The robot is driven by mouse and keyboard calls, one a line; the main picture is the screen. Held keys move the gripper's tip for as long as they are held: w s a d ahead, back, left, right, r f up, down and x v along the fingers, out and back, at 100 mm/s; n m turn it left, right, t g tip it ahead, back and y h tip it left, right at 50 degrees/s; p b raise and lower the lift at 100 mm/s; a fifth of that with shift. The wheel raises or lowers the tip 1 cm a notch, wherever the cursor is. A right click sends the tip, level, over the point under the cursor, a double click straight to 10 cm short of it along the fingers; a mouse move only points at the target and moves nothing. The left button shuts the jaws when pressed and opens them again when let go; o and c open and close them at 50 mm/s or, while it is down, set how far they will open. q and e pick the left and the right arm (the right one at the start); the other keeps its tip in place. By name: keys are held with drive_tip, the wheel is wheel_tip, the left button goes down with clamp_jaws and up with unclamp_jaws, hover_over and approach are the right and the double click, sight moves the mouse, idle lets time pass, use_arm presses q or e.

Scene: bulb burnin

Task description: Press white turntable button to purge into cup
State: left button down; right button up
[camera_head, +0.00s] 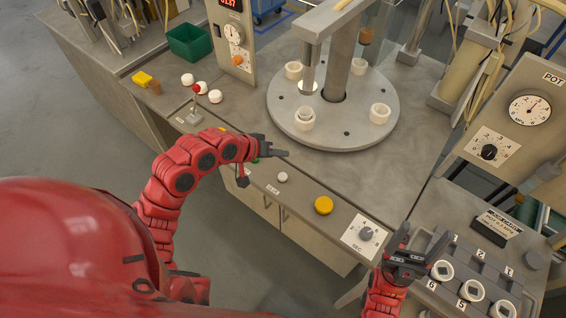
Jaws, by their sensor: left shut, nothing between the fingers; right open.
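The white button (282,177) sits on the front strip of the bench, between a partly hidden green button (256,160) and a large yellow button (323,205). My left gripper (286,154) is shut and empty, its tip above and behind the white button in the picture, apart from it. The round grey turntable (333,136) carries several white cups. One cup (304,118) stands at its front left, near a vertical metal rod (308,70). My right gripper (405,252) is open and empty, near the dial plate and the numbered tray.
A dial plate (366,236) is right of the yellow button. A numbered tray (470,275) with round sockets is at lower right. A red-knobbed lever (195,90), white round pieces (201,87) and a green bin (190,42) are at left. The bench right of the turntable is clear.

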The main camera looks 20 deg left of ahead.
use_arm(q)
drive_tip(key=shift+s, duration=0.3)
drive_tip(key=b, duration=0.6)
hover_over(280, 178)
wheel_tip(280, 178, down, 7)
drive_tip(key=shift+s+r, duration=0.1)
drive_tip(key=shift+r, duration=0.05)
drive_tip(key=shift+f+b, duration=0.5)
drive_tip(key=shift+f, duration=0.5)
drive_tip(key=shift+f, duration=0.1)
idle(0.8)
drive_tip(key=shift+f, duration=0.3)
drive_tip(key=shift+f, duration=0.5)
idle(0.6)
drive_tip(key=shift+r, duration=0.1)
drive_tip(key=shift+r+p, duration=0.65)
drive_tip(key=shift+r, duration=0.2)
